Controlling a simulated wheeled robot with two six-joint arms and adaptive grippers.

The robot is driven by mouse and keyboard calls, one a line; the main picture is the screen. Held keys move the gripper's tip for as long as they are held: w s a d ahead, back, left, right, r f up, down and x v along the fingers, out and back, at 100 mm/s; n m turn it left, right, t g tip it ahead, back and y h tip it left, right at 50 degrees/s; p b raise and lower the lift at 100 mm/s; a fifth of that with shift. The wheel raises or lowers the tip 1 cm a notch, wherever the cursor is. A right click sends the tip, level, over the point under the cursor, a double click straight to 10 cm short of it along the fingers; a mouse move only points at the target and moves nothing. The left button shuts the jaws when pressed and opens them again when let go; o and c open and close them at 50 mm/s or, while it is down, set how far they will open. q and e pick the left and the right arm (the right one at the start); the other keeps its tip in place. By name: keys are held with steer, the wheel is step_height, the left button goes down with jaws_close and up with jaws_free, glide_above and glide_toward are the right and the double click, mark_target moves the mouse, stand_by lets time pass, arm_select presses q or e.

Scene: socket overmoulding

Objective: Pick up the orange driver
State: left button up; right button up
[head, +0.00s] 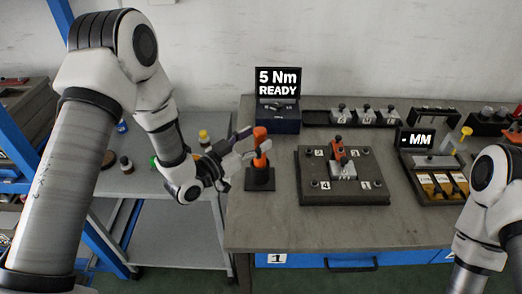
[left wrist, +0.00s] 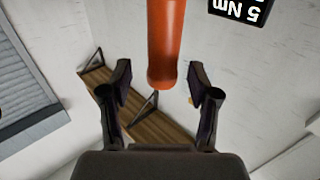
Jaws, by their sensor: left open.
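The orange driver (head: 261,150) stands upright in a small black stand (head: 260,178) near the left end of the workbench. My left gripper (head: 243,142) is open and reaches the driver from its left side. In the left wrist view the driver's orange end (left wrist: 166,50) hangs between the two open fingers (left wrist: 163,85), and I see no finger touching it. The driver's lower part is outside the left wrist view. My right arm shows at the right edge of the head view, but its gripper is not visible.
A dark fixture plate (head: 343,192) with numbered posts lies right of the stand. A torque display (head: 278,82) reading "5 Nm READY" stands behind. An "MM" display case (head: 419,140) is at the right. A grey shelf cart (head: 160,182) with small bottles stands left.

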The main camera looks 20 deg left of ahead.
arm_select(q)
steer(key=x, duration=0.3)
steer(key=shift+a+f, duration=0.15)
steer(key=shift+f, duration=0.15)
steer(key=shift+s+a+r, duration=0.15)
steer(key=shift+s, duration=0.05)
steer(key=shift+c, duration=0.3)
steer(key=shift+s+a, duration=0.1)
steer(key=shift+s, duration=0.05)
steer(key=c, duration=0.6)
jaws_close()
